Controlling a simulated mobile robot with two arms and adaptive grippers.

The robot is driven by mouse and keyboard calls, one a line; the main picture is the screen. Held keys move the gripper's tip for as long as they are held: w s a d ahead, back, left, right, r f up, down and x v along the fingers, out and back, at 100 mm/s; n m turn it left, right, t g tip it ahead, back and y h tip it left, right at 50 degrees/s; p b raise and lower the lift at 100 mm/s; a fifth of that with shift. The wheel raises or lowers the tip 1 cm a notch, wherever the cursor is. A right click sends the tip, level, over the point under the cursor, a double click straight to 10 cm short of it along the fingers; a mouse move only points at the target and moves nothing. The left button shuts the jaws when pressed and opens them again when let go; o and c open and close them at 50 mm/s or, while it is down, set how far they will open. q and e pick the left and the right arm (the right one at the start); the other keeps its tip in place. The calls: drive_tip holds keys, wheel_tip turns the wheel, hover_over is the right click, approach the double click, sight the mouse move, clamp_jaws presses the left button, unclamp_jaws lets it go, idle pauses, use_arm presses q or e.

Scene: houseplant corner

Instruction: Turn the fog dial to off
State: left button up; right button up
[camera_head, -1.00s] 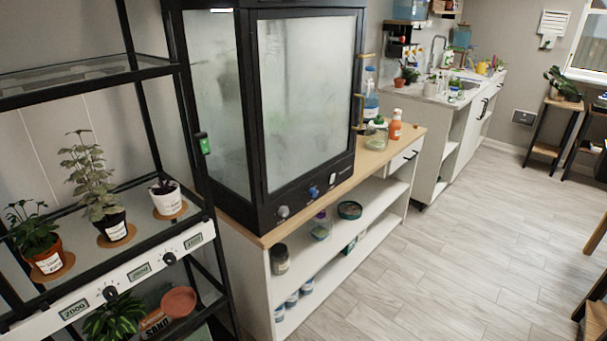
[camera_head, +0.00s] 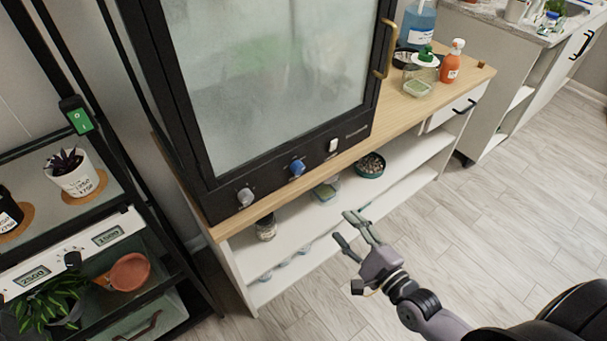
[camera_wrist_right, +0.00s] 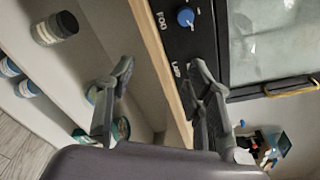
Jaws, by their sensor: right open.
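The fog dial is a blue knob (camera_head: 297,168) on the black lower front panel of the misted glass cabinet (camera_head: 270,85). It also shows at the top of the right wrist view (camera_wrist_right: 186,16), beside the printed word FOG. Its pointer setting is too small to read. My right gripper (camera_head: 346,228) is open and empty, in front of the shelf unit, below and to the right of the dial and apart from it. In the right wrist view its two fingers (camera_wrist_right: 160,75) are spread, one overlapping the panel near the LAMP label. My left gripper is not in view.
A grey knob (camera_head: 245,197) and a white switch (camera_head: 333,145) flank the dial. The wooden counter edge (camera_head: 400,125) runs below the panel. A spray bottle (camera_head: 452,63) and a jar (camera_head: 418,80) stand at right. Plant shelving is at left; the floor is clear.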

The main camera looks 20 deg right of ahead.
sight(301, 171)
drive_tip(key=shift+m+t+y, duration=0.3)
drive_tip(key=shift+m+t, duration=0.2)
drive_tip(key=shift+m, duration=0.2)
drive_tip(key=r+b+x, duration=0.1)
drive_tip(key=x, duration=0.5)
drive_tip(key=r+b+x, duration=0.1)
drive_tip(key=x, duration=0.4)
drive_tip(key=a+r+b+x, duration=0.1)
drive_tip(key=b+x, duration=0.1)
drive_tip(key=x, duration=0.4)
drive_tip(key=shift+w+r, duration=0.15)
drive_tip(key=shift+r, duration=0.15)
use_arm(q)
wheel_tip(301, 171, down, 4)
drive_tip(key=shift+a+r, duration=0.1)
use_arm(e)
clamp_jaws()
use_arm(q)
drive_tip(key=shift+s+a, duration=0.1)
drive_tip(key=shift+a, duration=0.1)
